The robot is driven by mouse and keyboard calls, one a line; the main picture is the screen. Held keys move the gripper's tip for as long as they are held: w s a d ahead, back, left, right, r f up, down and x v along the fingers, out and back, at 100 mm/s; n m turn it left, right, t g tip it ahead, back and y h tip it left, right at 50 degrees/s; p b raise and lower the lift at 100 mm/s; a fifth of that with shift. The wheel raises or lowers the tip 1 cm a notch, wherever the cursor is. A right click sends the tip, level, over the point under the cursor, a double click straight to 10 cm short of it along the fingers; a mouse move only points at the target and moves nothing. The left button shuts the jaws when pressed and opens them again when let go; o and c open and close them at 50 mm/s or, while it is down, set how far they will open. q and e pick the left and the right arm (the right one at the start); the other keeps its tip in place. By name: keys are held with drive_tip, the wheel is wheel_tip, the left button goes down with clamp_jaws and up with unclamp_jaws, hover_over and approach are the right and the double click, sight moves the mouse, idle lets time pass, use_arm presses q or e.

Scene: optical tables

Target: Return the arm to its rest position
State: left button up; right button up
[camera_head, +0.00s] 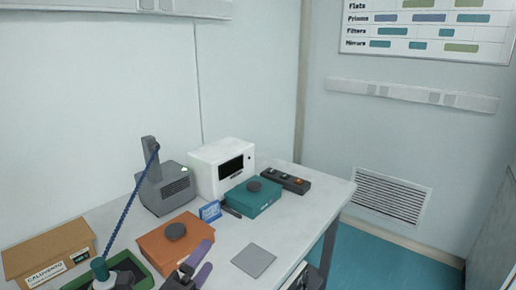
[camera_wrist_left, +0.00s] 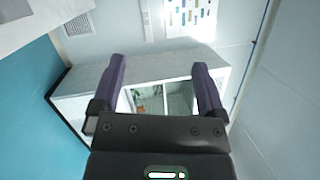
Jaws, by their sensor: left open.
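My left gripper (camera_head: 208,254) is at the bottom of the head view, near the front of the table (camera_head: 285,215). Its two purple fingers are spread apart with nothing between them. In front of it and to the left is an orange box (camera_head: 160,246) with a dark round knob; I cannot tell whether they touch. In the left wrist view the open fingers (camera_wrist_left: 158,66) point towards a whitish cabinet (camera_wrist_left: 80,83) with open compartments, some holding small items. My right gripper is not in view.
A grey square plate (camera_head: 253,260) lies right of the gripper. Behind stand a teal box (camera_head: 250,200), a white device (camera_head: 212,170), a grey device with an upright post (camera_head: 168,190) and a dark switch strip (camera_head: 286,181). A cardboard box (camera_head: 45,250) and a green tray (camera_head: 142,272) are at left.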

use_arm(q)
drive_tip(key=s+a+f+n+g+y, duration=0.7)
drive_tip(key=s+f+n+y, duration=0.4)
drive_tip(key=n, duration=0.7)
drive_tip(key=s+d+f+n+g+h, duration=0.1)
drive_tip(key=s+f+n+g, duration=0.25)
drive_tip(key=s, duration=0.25)
drive_tip(key=s+d+f+n+g+h, duration=0.1)
drive_tip(key=s+f+n+g+h, duration=0.1)
drive_tip(key=s+f+g, duration=0.3)
drive_tip(key=s+f+b, duration=0.2)
drive_tip(key=f, duration=0.8)
drive_tip(key=s+f+b, duration=0.1)
drive_tip(key=s+f, duration=0.1)
drive_tip(key=f, duration=0.8)
drive_tip(key=s+a+f+g+b, duration=0.2)
drive_tip(key=s+a+f, duration=0.1)
drive_tip(key=s+f, duration=0.8)
drive_tip(key=shift+s+a+f+m+y, duration=0.2)
drive_tip(key=shift+s+f+m+y, duration=0.2)
drive_tip(key=shift+s, duration=0.65)
